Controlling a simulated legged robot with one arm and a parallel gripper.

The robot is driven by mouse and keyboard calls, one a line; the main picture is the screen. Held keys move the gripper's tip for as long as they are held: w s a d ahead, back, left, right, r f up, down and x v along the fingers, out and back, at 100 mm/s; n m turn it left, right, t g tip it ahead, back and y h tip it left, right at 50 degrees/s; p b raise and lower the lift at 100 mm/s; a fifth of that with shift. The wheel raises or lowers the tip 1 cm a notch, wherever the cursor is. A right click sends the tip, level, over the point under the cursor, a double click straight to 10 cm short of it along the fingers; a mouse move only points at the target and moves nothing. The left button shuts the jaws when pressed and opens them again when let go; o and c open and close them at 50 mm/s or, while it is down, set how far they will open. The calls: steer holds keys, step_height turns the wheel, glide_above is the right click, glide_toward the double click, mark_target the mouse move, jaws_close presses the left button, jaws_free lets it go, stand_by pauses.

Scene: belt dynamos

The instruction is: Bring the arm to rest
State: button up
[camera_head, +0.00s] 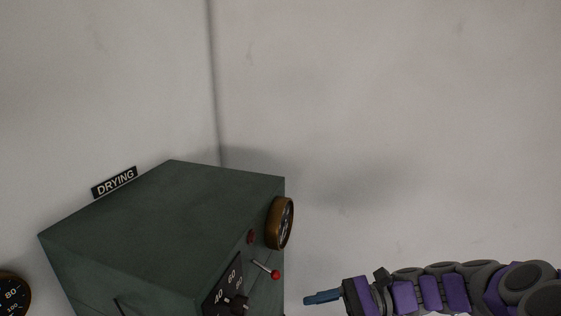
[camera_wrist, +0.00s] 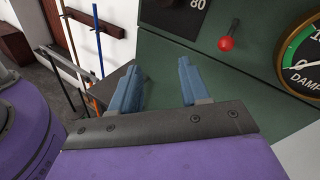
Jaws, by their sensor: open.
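My gripper (camera_head: 322,297) reaches in from the right edge in the head view, its blue fingers pointing left toward the front of a dark green cabinet (camera_head: 165,225). In the wrist view my gripper (camera_wrist: 157,88) shows two blue fingers spread apart with nothing between them. The green cabinet panel (camera_wrist: 205,55) lies beyond the fingers. A red-knobbed lever (camera_head: 275,274) sticks out of the cabinet front, left of and above the gripper; its red knob (camera_wrist: 226,43) also shows in the wrist view. The fingers look apart from the lever.
A brass-rimmed gauge (camera_head: 280,223) and a numbered dial (camera_head: 228,288) are on the cabinet front. A "DRYING" sign (camera_head: 115,182) stands behind its top edge. Another gauge (camera_head: 12,294) is at lower left. Coloured rods (camera_wrist: 97,40) lean by a wall in the wrist view.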

steer(key=s+a+f+n+g+h+b, duration=0.1)
steer(key=s+a+f+n+h+b, duration=0.15)
steer(key=s+n+h, duration=0.35)
steer(key=s+a+f+n+g+h+b, duration=0.1)
steer(key=s+a+f+n+h+b, duration=0.2)
steer(key=s, duration=0.6)
steer(key=s+d+f+n+t+h+b, duration=0.2)
steer(key=s+d+f+n+h+b, duration=0.1)
steer(key=s+d+f+h, duration=0.4)
steer(key=s+d+f, duration=0.1)
steer(key=s+d, duration=0.1)
steer(key=d, duration=0.1)
steer(key=shift+d+f+t+h, duration=0.2)
steer(key=shift+f+t+h, duration=0.1)
steer(key=shift+h, duration=0.1)
steer(key=shift+o, duration=0.3)
steer(key=shift+s, duration=0.1)
